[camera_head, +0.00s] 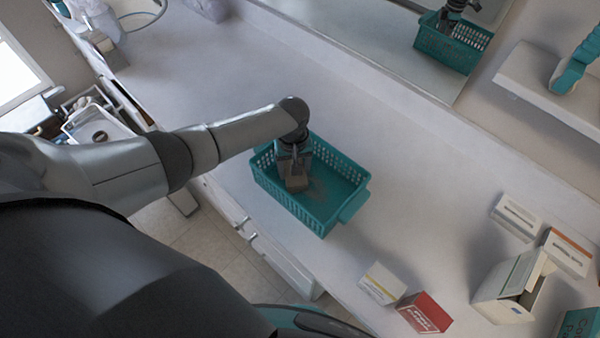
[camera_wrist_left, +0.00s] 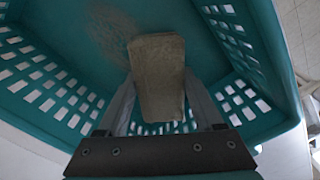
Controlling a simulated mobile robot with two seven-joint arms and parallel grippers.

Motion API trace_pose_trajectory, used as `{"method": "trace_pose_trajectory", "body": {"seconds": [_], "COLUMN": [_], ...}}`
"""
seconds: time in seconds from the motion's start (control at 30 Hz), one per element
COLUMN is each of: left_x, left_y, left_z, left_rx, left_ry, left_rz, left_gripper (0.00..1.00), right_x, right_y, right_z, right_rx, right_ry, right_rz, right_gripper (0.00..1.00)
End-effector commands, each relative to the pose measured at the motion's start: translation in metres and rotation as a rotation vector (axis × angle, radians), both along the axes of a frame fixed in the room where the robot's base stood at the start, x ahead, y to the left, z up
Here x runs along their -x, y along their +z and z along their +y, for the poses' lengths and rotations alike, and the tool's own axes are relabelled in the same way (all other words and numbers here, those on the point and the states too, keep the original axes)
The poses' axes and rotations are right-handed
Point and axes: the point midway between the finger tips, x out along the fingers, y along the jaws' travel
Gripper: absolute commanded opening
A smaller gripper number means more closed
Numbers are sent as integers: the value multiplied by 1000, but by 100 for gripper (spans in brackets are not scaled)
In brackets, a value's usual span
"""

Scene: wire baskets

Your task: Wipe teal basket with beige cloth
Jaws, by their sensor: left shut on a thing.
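The teal basket (camera_head: 336,190) stands on the counter in the middle of the head view, with perforated sides. In the left wrist view the basket (camera_wrist_left: 235,20) surrounds the gripper, and a brownish smudge marks its floor. My left gripper (camera_head: 296,172) reaches down into the basket. It is shut on the beige cloth (camera_head: 297,183), a folded block that also shows between the fingers in the left wrist view (camera_wrist_left: 158,75). The cloth is at or close to the basket floor; I cannot tell whether it touches. My right gripper is not in view.
The light counter (camera_head: 400,170) is clear around the basket. A white box (camera_head: 382,283), a red box (camera_head: 424,313) and a larger open carton (camera_head: 510,288) stand at the lower right. A mirror (camera_head: 370,45) at the back reflects the basket.

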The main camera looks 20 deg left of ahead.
Motion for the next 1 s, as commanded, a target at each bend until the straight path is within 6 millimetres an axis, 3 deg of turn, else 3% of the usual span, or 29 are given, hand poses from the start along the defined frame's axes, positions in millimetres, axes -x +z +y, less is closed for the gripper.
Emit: {"method": "trace_pose_trajectory", "body": {"seconds": [0.37, 0.73, 1.0], "left_x": [1, 12, 16], "left_y": [0, 1, 0], "left_z": [0, -32, -41], "left_rx": [-2, 3, 1], "left_ry": [0, -2, 0], "left_rz": [1, 2, 2], "left_gripper": [24, 24, 24], "right_x": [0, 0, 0], "right_y": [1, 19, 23], "right_z": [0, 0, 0], "right_rx": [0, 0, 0], "right_ry": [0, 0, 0], "right_rz": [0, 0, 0], "right_gripper": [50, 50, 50]}}
